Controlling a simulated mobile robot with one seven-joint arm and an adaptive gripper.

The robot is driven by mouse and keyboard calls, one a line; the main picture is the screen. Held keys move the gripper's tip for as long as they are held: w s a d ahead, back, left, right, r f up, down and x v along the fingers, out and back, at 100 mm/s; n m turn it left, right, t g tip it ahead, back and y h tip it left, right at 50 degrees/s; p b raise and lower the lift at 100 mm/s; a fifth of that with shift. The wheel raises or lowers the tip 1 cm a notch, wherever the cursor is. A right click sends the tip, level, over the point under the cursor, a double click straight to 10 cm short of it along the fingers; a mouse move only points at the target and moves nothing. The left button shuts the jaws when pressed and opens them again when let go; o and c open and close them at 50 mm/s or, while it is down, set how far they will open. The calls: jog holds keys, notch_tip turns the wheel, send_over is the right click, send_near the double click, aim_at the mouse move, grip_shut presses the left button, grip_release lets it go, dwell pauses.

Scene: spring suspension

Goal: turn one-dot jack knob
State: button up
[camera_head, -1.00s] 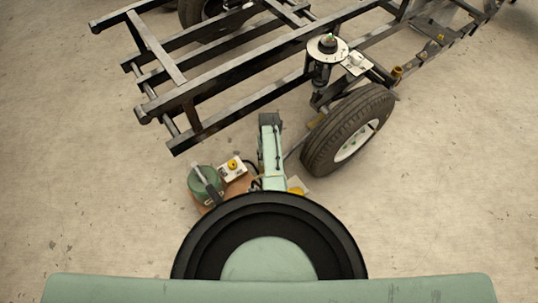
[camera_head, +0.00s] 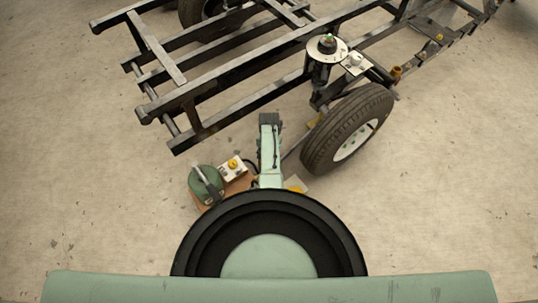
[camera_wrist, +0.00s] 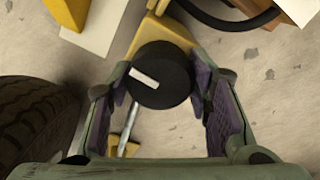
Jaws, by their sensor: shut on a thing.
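In the wrist view a round black knob (camera_wrist: 161,76) with a short white bar on its top sits on a yellow jack part (camera_wrist: 165,32). No dot can be made out on it. My gripper (camera_wrist: 163,92) has its purple-padded fingers on either side of the knob and is shut on it. A metal rod (camera_wrist: 128,130) runs out below the knob to another yellow piece. In the head view the knob and gripper cannot be made out; a small yellow part (camera_head: 296,184) shows beside the pale green arm link.
The tyre (camera_head: 348,129) stands close to the gripper, at the left of the wrist view (camera_wrist: 38,115). The black chassis frame (camera_head: 215,85) lies beyond. A green round device (camera_head: 206,184) and a white box with a yellow knob (camera_head: 233,167) are at left. Open floor surrounds these.

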jog(key=shift+s, duration=0.1)
dwell(0.3)
jog(key=o, duration=1.1)
jog(key=shift+o, duration=0.2)
jog(key=shift+r, duration=0.1)
notch_tip(320, 180, up, 12)
